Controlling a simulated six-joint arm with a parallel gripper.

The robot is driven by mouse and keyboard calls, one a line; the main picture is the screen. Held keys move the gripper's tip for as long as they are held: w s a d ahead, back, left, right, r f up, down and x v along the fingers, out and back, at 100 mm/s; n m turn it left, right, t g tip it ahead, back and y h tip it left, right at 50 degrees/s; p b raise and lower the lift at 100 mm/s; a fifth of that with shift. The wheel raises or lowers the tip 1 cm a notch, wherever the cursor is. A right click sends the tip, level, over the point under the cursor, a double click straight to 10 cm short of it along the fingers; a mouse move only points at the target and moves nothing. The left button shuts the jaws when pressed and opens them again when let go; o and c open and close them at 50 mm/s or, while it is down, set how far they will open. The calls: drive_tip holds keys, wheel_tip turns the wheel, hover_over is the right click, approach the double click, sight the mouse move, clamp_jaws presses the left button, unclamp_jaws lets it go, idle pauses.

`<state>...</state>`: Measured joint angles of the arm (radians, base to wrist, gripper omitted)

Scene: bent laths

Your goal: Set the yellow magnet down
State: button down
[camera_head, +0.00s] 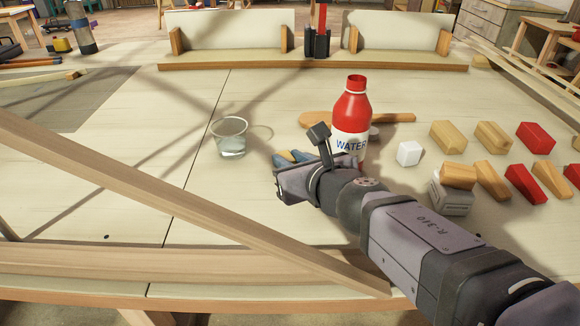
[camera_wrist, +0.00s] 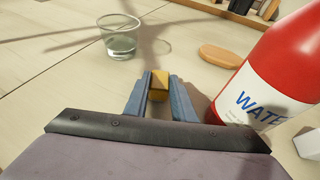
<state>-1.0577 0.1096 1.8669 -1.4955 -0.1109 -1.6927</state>
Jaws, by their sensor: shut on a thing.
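The yellow magnet (camera_wrist: 160,80) is a small block between the blue fingertips of my gripper (camera_wrist: 159,92) in the wrist view. My gripper is shut on it. In the head view my gripper (camera_head: 290,157) is low over the pale table, left of the red water bottle and just right of the glass. A small bit of yellow (camera_head: 284,156) shows at the fingers there; the rest is hidden. I cannot tell whether the magnet touches the table.
A glass of water (camera_head: 231,140) and a red water bottle (camera_head: 351,115) stand close by. A wooden paddle (camera_head: 396,118) lies behind the bottle. A white cube (camera_head: 409,153) and several yellow and red blocks (camera_head: 491,137) lie to the right. A lath (camera_head: 190,205) crosses the front left.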

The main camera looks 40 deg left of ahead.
idle(0.3)
drive_tip(key=c, duration=1.5)
unclamp_jaws()
drive_tip(key=shift+f, duration=0.1)
drive_tip(key=shift+r, duration=0.25)
drive_tip(key=p+v, duration=0.3)
drive_tip(key=v, duration=0.7)
drive_tip(key=shift+s+d+r+p, duration=0.15)
drive_tip(key=shift+d+p, duration=0.1)
drive_tip(key=shift+p, duration=0.1)
drive_tip(key=shift+s+d+r, duration=0.1)
drive_tip(key=shift+s+d, duration=0.15)
drive_tip(key=shift+d, duration=0.4)
